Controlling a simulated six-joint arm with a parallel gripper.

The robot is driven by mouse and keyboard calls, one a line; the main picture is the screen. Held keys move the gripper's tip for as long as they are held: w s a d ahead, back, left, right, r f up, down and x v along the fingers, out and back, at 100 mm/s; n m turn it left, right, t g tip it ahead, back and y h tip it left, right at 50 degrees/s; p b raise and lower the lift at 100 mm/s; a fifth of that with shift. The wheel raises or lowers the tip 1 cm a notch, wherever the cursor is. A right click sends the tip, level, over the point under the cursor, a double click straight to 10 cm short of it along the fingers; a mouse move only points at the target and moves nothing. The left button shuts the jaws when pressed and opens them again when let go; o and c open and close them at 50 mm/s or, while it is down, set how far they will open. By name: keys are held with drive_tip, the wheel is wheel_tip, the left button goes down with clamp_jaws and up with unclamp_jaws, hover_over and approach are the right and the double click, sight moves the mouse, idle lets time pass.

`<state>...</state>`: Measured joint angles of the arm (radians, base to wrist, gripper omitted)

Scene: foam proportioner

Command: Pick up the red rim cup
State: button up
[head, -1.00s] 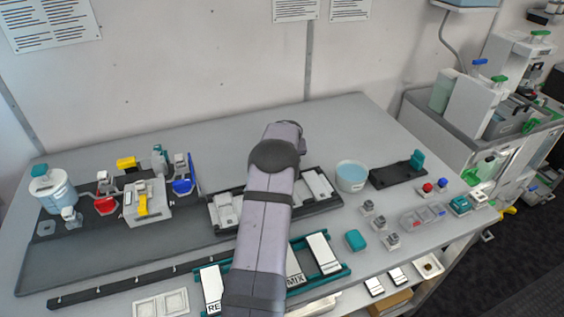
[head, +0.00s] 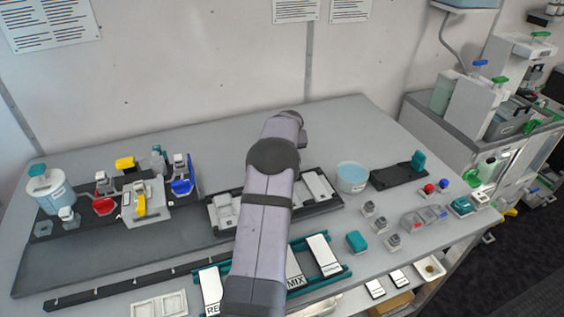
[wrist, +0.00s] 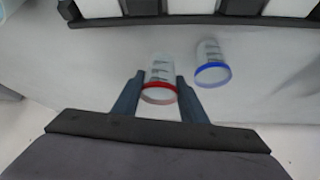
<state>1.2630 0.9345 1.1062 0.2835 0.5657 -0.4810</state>
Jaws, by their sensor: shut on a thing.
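The red rim cup (wrist: 160,90) is a clear, ribbed cup with a red ring around its rim. In the wrist view it sits between the two dark fingers of my gripper (wrist: 159,76), which is shut on it. The red rim faces the wrist camera. I cannot tell whether the cup touches the surface below. In the head view my own arm hides the gripper and the cup.
A similar cup with a blue rim (wrist: 212,72) stands close to the right of the gripper. A dark rack (wrist: 190,20) with white pieces lies beyond both cups. In the head view, a light-blue tub (head: 352,176) stands right of the arm.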

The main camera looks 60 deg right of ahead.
drive_tip(key=w+a+r+p, duration=0.2)
drive_tip(key=w+r, duration=0.1)
drive_tip(key=r, duration=1)
drive_tip(key=w+a+f+n+t+y+p, duration=0.1)
drive_tip(key=a+f+n+y, duration=0.2)
drive_tip(key=a+n, duration=0.6)
drive_tip(key=w+a+f+n+y+p, duration=0.2)
drive_tip(key=a+n+y, duration=0.4)
drive_tip(key=a, duration=1)
drive_tip(key=f+n, duration=0.1)
drive_tip(key=n, duration=0.2)
drive_tip(key=shift+w+f+t, duration=0.15)
drive_tip(key=shift+f+t, duration=0.1)
drive_tip(key=shift+t, duration=0.15)
drive_tip(key=shift+f+b, duration=0.55)
drive_tip(key=shift+f, duration=1.65)
